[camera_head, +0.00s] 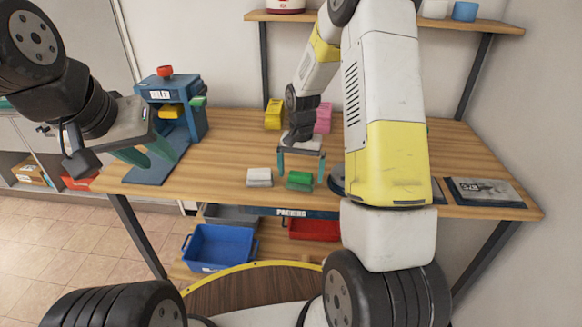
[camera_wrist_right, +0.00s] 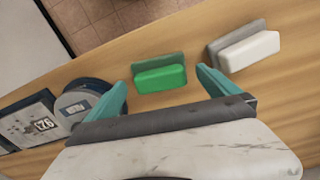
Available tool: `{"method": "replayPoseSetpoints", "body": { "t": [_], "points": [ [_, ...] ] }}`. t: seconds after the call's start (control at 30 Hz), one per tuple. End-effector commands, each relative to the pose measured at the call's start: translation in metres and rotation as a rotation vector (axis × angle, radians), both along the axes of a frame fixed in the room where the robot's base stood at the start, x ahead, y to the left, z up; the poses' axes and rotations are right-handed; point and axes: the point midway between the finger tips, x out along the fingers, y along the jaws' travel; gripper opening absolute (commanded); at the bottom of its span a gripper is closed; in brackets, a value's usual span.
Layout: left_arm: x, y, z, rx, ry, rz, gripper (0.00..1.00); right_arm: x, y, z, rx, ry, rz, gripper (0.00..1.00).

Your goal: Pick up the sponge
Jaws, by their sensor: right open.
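A green sponge-like block (camera_head: 299,181) with a darker green-grey layer lies near the front edge of the wooden table. It also shows in the right wrist view (camera_wrist_right: 160,77). A similar white block (camera_head: 259,177) with a grey layer lies to its left, and in the right wrist view it is at the upper right (camera_wrist_right: 246,48). My right gripper (camera_head: 301,172) is open and empty, with its teal fingers on either side of the green block in the picture. Whether they touch it cannot be told. My left gripper (camera_head: 160,162) is open and empty, by the blue device.
A blue device (camera_head: 172,110) stands at the table's left. Yellow (camera_head: 273,115) and pink (camera_head: 323,118) holders stand at the back. A blue bin (camera_head: 219,247) and a red bin (camera_head: 313,229) are below the tabletop.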

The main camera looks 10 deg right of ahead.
Motion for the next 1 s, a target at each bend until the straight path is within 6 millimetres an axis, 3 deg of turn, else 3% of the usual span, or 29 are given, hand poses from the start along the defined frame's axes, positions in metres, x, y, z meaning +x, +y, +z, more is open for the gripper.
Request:
{"method": "replayPoseSetpoints", "body": {
  "t": [0.17, 0.43, 0.73, 1.0],
  "points": [
    [0.0, 0.0, 0.0, 0.0, 0.0, 0.0, 0.36, 0.0, 0.0, -0.02, -0.001, 0.0, 0.001, 1.0],
    [0.0, 0.0, 0.0, 0.0, 0.0, 0.0, 0.36, 0.0, 0.0, -0.021, 0.0, -0.002, 0.001, 0.98],
    [0.0, 0.0, 0.0, 0.0, 0.0, 0.0, 0.36, 0.0, 0.0, -0.021, 0.0, -0.002, 0.001, 0.39],
    [0.0, 0.0, 0.0, 0.0, 0.0, 0.0, 0.36, 0.001, 0.0, -0.02, 0.0, -0.002, 0.001, 0.39]
  ]
}}
